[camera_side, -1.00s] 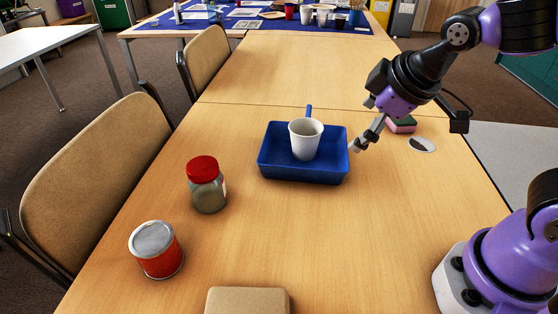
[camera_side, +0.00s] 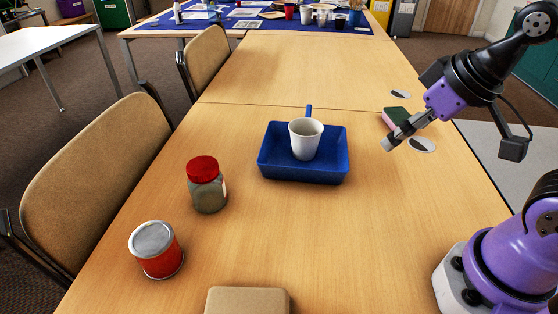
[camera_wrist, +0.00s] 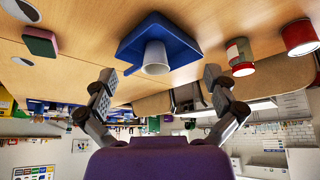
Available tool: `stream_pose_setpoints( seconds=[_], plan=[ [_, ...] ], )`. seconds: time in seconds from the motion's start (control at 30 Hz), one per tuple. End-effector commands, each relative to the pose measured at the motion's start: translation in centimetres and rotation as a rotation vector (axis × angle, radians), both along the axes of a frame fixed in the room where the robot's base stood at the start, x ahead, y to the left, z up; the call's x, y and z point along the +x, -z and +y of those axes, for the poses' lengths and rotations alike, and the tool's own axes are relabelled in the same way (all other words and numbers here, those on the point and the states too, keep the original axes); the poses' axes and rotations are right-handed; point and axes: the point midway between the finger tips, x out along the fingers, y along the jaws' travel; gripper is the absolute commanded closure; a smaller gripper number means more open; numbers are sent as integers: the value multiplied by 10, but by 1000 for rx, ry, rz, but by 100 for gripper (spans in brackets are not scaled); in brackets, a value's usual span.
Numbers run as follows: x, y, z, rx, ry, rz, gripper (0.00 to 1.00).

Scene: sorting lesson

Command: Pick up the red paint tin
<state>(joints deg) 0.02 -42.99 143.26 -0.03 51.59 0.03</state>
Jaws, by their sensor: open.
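The red paint tin (camera_side: 160,258) stands upright with its grey lid on, at the near left of the table in the side view. It also shows at the upper right of the wrist view (camera_wrist: 300,36). My gripper (camera_side: 392,142) is over the right side of the table, far from the tin and beyond the blue tray. In the wrist view my gripper (camera_wrist: 158,82) has its two fingers spread wide, with nothing held between them.
A blue tray (camera_side: 335,168) with a white cup (camera_side: 305,142) in it stands mid-table. A red-lidded jar (camera_side: 206,186) is beside the tin. A tan box (camera_side: 247,302) lies at the near edge. A sponge (camera_side: 394,117) is behind my gripper. The far table half is clear.

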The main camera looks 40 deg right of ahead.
Motion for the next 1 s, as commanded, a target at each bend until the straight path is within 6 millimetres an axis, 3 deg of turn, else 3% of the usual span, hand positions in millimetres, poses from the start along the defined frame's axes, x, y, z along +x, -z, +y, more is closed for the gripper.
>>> stream_pose_setpoints(
  seconds=[0.5, 0.67, 0.77, 0.87, 1.0],
  plan=[
    [1, -1, 0, -1, -3, 0, 0],
    [22, -10, 17, -4, -88, 13, 0],
    [53, -19, 47, -7, -207, 29, 0],
    [88, -21, 92, -14, -355, 45, 0],
    [125, -6, 170, -24, -561, 66, 0]
  ],
)
